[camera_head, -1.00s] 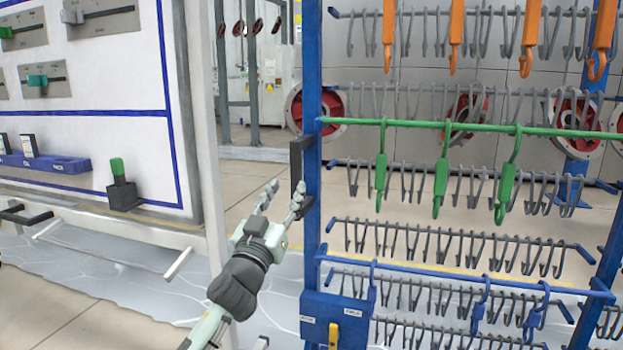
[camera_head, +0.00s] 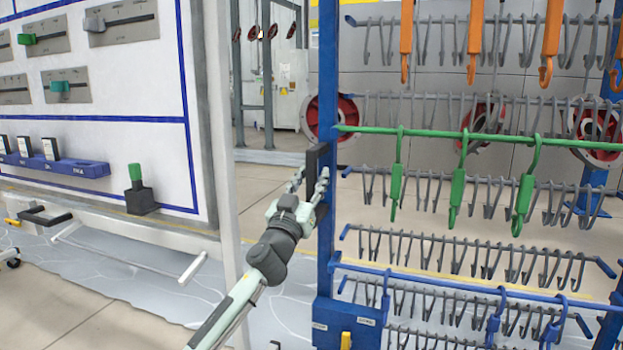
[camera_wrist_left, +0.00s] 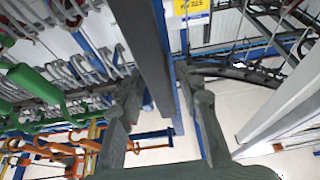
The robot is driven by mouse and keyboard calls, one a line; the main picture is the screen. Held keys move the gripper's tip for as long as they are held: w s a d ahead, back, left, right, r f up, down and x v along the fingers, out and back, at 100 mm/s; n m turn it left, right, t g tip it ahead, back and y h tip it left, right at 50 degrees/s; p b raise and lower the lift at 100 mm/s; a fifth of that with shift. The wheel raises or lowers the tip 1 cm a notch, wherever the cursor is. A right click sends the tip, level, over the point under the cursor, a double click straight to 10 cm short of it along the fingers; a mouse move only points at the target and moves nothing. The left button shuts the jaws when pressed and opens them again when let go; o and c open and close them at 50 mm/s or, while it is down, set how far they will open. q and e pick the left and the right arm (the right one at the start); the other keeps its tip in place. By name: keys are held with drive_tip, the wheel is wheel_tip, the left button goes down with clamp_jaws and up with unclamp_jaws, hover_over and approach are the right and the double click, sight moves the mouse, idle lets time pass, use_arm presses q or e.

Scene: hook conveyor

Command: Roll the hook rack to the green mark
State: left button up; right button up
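The hook rack (camera_head: 328,120) is a blue frame with rows of grey hooks, plus orange, green and blue ones, filling the right half of the head view. A dark upright handle (camera_head: 316,158) is on its left post. My left gripper (camera_head: 310,181) is at this handle, with its fingers spread. In the left wrist view the dark handle bar (camera_wrist_left: 146,50) runs between the two open fingers (camera_wrist_left: 165,108), with visible gaps beside it. Whether either finger touches it is unclear. My right gripper is out of view. No green floor mark is visible.
A white panel (camera_head: 110,95) with sliders, a blue holder (camera_head: 60,165) and a green-topped switch (camera_head: 138,185) stands at left. A white bar (camera_head: 192,270) juts out below it. Round red fittings (camera_head: 322,118) are behind the rack. Open floor (camera_head: 260,195) shows between panel and rack.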

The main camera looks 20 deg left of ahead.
use_arm(q)
clamp_jaws()
